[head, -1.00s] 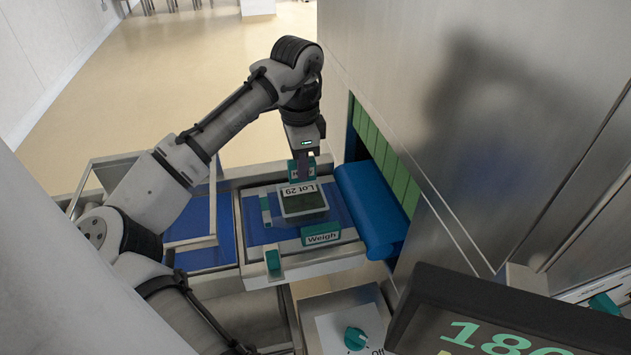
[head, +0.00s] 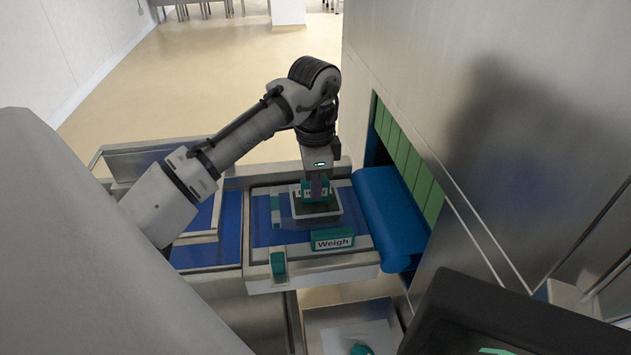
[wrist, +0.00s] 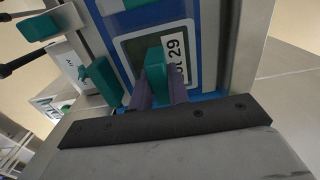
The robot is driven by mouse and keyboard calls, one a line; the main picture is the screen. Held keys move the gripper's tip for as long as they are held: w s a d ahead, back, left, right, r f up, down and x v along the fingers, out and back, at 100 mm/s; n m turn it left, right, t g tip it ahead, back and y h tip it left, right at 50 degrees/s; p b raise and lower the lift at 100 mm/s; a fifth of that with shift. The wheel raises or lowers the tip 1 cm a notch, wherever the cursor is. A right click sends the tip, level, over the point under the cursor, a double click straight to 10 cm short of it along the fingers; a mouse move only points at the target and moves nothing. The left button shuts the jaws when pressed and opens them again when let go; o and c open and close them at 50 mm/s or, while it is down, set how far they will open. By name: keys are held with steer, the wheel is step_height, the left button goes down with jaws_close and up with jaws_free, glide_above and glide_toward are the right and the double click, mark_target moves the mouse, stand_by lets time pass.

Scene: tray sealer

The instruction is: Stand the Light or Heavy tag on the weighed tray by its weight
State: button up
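The weighed tray (head: 331,218) sits on the blue belt of the weigh station, in front of the sealer opening. The tag also shows between the fingers in the wrist view (wrist: 155,68). Its lettering is too small to read. I cannot tell whether it touches the tray.
A teal "Weigh" sign (head: 333,240) stands at the station's front edge. Teal blocks (head: 278,263) are at its left side. A blue roller (head: 385,215) and green strip curtain (head: 408,160) are at right. A dark display (head: 480,320) fills the lower right, its reading mostly cut off.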

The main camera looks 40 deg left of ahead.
steer(key=o, duration=0.4)
steer(key=shift+o, duration=0.2)
step_height(320, 180, up, 12)
steer(key=b, duration=0.1)
steer(key=shift+r, duration=0.15)
stand_by(0.6)
